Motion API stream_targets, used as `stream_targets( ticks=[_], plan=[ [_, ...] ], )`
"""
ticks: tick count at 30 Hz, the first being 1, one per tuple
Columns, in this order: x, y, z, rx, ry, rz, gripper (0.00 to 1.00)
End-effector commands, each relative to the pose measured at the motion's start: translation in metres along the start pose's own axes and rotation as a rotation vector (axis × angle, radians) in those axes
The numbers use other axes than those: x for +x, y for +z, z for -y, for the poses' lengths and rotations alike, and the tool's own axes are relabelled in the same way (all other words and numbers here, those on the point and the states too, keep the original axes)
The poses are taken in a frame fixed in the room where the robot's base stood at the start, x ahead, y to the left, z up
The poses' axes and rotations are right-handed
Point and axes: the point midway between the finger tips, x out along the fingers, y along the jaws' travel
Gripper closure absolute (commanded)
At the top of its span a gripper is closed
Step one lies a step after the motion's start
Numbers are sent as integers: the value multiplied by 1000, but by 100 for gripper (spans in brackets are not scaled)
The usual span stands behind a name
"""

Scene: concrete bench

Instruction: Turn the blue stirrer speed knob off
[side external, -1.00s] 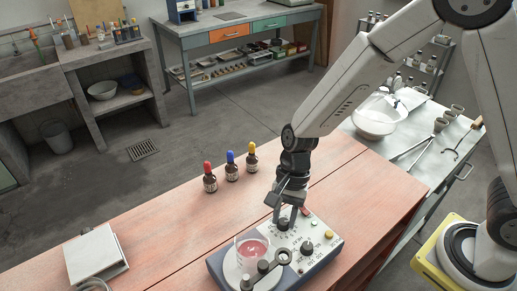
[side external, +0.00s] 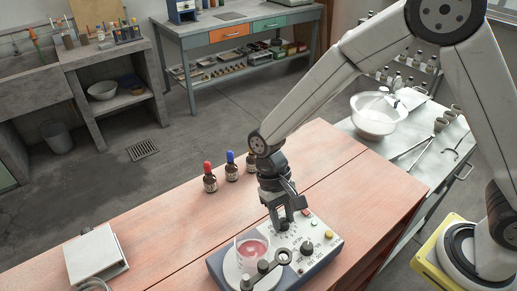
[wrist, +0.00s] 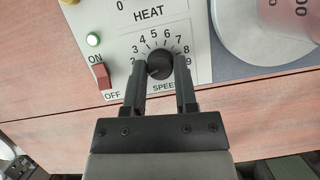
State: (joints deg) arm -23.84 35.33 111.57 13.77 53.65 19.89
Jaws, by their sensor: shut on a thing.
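The stirrer (side external: 306,262) is a blue-grey hotplate unit with a pale control panel, at the front of the wooden bench. Its speed knob (wrist: 160,57) looks black in the wrist view, under a printed dial with numbers up to 9. My gripper (wrist: 160,72) is shut on the knob, one finger on each side. In the side view my gripper (side external: 284,222) points down onto the panel and hides the knob. A faint pale mark on the knob seems to face lower left; its exact setting is unclear.
A beaker of pink liquid (side external: 251,249) stands on the plate close by. Another knob (side external: 306,248) is on the panel. Dropper bottles (side external: 209,180) stand behind; the bench's left is mostly clear.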

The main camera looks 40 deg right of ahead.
Motion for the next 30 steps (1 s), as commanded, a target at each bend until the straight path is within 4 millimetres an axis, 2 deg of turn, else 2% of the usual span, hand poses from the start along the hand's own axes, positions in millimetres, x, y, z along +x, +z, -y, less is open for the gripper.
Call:
stream_targets(
  ticks=[12, 30],
  plan=[
    [-1, 0, 2, -251, 104, 0, 100],
    [-1, 0, 2, -298, 123, 0, 100]
  ],
)
